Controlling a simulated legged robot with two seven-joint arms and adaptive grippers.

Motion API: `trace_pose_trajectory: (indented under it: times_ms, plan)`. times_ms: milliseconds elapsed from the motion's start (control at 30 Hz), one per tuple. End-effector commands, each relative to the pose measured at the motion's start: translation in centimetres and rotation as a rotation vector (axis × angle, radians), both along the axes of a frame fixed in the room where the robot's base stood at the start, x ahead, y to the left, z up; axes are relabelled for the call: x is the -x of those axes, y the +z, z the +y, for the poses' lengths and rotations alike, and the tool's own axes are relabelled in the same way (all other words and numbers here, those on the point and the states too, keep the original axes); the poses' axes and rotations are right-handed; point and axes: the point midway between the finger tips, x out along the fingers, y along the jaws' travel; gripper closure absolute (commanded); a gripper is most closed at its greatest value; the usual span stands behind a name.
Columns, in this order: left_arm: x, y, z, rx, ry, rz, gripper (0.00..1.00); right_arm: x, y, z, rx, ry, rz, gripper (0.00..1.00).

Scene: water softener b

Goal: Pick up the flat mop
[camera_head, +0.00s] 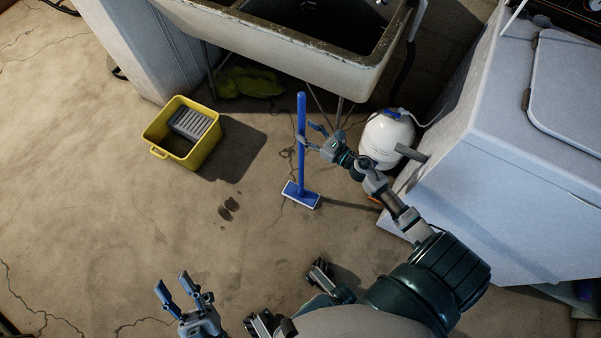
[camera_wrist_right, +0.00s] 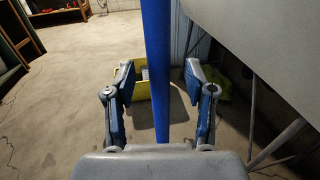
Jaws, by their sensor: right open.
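The flat mop (camera_head: 301,165) stands upright on the floor, with a blue handle and a flat blue head with a pale edge. My right gripper (camera_head: 308,136) is at the upper part of the handle. In the right wrist view the blue handle (camera_wrist_right: 156,55) runs vertically between the two spread fingers of the right gripper (camera_wrist_right: 160,88), with a gap visible on both sides. My left gripper (camera_head: 173,284) is open and empty, low at the left, well away from the mop.
A yellow bucket (camera_head: 203,160) stands on the floor left of the mop. A worn sink (camera_head: 300,52) hangs behind it, with a yellow-green cloth (camera_head: 248,82) below. A white tank (camera_head: 386,139) and a white cabinet (camera_head: 500,180) stand to the right. The front-left floor is clear.

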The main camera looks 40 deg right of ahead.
Motion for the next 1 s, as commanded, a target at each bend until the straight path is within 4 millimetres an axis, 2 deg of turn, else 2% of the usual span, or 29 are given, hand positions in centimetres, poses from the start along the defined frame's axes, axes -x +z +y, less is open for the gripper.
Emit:
trace_pose_trajectory:
  times_ms: [100, 200, 433, 467, 667, 1000]
  plan:
    - [0.3, 0.3, 0.1, 0.011, 0.001, -0.032, 0.6, -1.8, -0.1, 0.5, -0.001, -0.001, -0.001, 0.45]
    - [0.4, 0.4, 0.1, 0.013, 0.001, -0.037, 0.6, -2.6, -0.1, 0.7, -0.001, 0.0, 0.0, 0.45]
    - [0.4, 0.4, 0.1, 0.013, 0.001, -0.039, 0.6, -2.7, -0.1, 0.8, -0.001, -0.001, 0.0, 0.45]
    - [0.4, 0.4, 0.1, 0.013, 0.001, -0.039, 0.6, -2.7, -0.1, 0.8, -0.001, -0.001, 0.0, 0.5]
    - [0.4, 0.4, 0.1, 0.013, 0.001, -0.038, 0.6, -2.7, -0.1, 0.8, -0.001, -0.001, 0.0, 1.0]
    - [0.4, 0.4, 0.1, 0.013, 0.001, -0.036, 0.6, -2.7, 0.0, 0.7, -0.001, -0.001, -0.002, 1.0]
